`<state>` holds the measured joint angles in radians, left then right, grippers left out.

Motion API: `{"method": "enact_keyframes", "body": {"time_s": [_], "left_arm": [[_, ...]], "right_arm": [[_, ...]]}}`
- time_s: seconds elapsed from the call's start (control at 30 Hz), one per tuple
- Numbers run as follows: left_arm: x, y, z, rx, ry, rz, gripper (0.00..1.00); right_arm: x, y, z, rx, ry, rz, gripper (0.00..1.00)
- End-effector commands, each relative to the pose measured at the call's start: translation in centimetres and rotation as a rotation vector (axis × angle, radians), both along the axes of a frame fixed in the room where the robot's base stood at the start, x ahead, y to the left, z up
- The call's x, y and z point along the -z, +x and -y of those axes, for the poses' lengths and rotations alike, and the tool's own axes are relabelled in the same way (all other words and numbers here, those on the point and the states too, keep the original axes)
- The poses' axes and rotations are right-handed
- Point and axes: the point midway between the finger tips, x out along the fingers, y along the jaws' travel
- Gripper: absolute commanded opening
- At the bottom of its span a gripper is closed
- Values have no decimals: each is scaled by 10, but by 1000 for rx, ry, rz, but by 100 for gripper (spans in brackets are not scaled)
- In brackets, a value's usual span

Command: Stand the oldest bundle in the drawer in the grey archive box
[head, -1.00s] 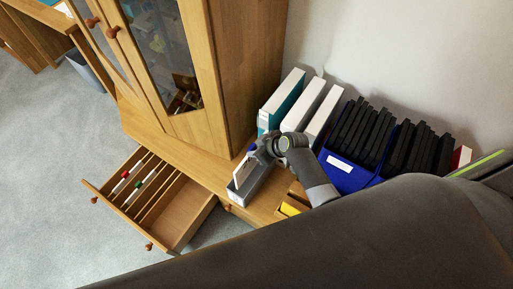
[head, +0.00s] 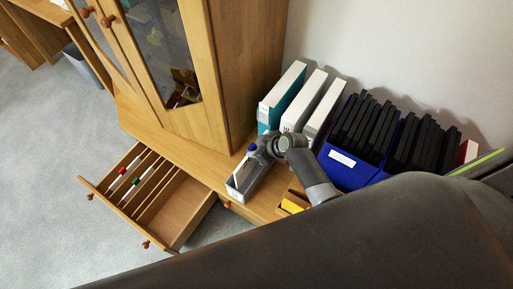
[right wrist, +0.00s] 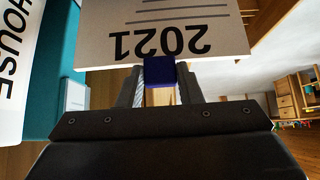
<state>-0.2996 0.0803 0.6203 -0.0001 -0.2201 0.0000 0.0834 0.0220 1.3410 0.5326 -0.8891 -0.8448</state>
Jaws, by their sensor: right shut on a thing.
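My right gripper (head: 256,150) is shut on the blue tab (right wrist: 160,71) of a white bundle. The bundle (right wrist: 150,40) carries the printed number 2021, upside down in the right wrist view. In the head view the bundle (head: 243,172) is upright and within the open top of the grey archive box (head: 239,195); whether its foot touches the box floor is hidden. The open drawer (head: 185,213) at the lower left holds several upright bundles or dividers, with red, white and green tabs in its left part. My left gripper is not in view.
White and teal binders (head: 282,97) stand behind the box. Blue holders (head: 345,172) with black files are to the right. A small wooden tray (head: 293,202) with a yellow item lies right of the box. The glazed cabinet (head: 200,70) rises at the left.

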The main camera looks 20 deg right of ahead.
Motion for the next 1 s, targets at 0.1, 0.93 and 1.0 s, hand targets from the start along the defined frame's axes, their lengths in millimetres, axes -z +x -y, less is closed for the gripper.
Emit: {"method": "enact_keyframes", "body": {"time_s": [0.1,0.93,1.0], "left_arm": [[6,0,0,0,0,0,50],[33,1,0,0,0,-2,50],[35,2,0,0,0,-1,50]], "right_arm": [[6,1,0,1,0,1,0],[39,1,0,1,1,2,0],[42,1,0,1,1,2,0]]}}
